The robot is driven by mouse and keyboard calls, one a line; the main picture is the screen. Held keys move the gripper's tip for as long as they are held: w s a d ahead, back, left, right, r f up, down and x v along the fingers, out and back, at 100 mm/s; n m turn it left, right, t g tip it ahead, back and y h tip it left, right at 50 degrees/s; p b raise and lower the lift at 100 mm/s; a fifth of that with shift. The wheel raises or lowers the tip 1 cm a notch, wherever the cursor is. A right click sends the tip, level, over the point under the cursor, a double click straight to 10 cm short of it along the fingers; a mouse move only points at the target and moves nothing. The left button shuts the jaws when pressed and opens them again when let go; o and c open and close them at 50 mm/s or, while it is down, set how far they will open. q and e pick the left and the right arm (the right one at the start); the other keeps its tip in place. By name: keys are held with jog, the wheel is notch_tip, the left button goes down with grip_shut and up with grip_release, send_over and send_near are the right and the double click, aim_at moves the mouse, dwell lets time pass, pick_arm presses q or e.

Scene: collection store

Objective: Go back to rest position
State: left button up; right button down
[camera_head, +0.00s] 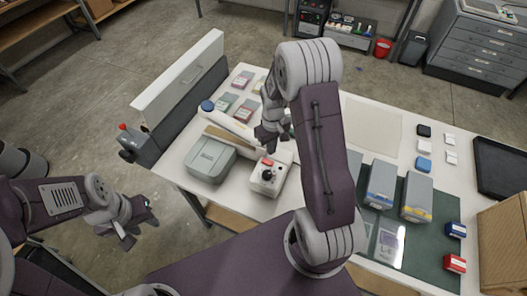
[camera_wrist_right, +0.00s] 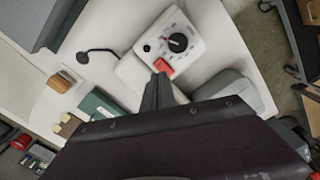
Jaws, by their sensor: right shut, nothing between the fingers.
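My right gripper (camera_head: 270,140) hangs over the white table (camera_head: 360,83), just behind a white device (camera_head: 280,184) with a black dial and a red switch. In the right wrist view its fingers (camera_wrist_right: 160,92) are shut with nothing between them, and the device (camera_wrist_right: 195,30) shows just beyond the tips. I cannot tell how high the fingers are above the table. My left gripper (camera_head: 130,222) is off the table's left side, over the floor. It is small in view and I cannot tell whether its fingers are apart.
A grey-green case (camera_head: 211,160) stands left of the device. A long grey and white machine (camera_head: 185,90) runs along the table's left edge. Boxes (camera_head: 417,197) lie on a dark green mat (camera_head: 440,215) at the right. A black tray (camera_head: 500,167) sits at the far right.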

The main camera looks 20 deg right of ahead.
jog(key=shift+a+f+b, duration=0.1)
jog(key=shift+f+b, duration=0.2)
jog(key=a+b, duration=0.1)
jog(key=b, duration=0.1)
jog(key=w+a+t+b, duration=0.1)
jog(key=b, duration=0.2)
jog(key=shift+w+a+f+n, duration=0.15)
jog(key=shift+a+n, duration=0.1)
jog(key=shift+n, duration=0.15)
jog(key=s+a+f+m+b, duration=0.1)
jog(key=s+a+b, duration=0.1)
jog(key=s, duration=0.5)
jog(key=s+a+f+m+b, duration=0.1)
jog(key=s+a+m+b, duration=0.1)
jog(key=s, duration=0.4)
jog(key=shift+s+a+b, duration=0.4)
jog(key=shift+a+b, duration=0.05)
jog(key=shift+b, duration=0.3)
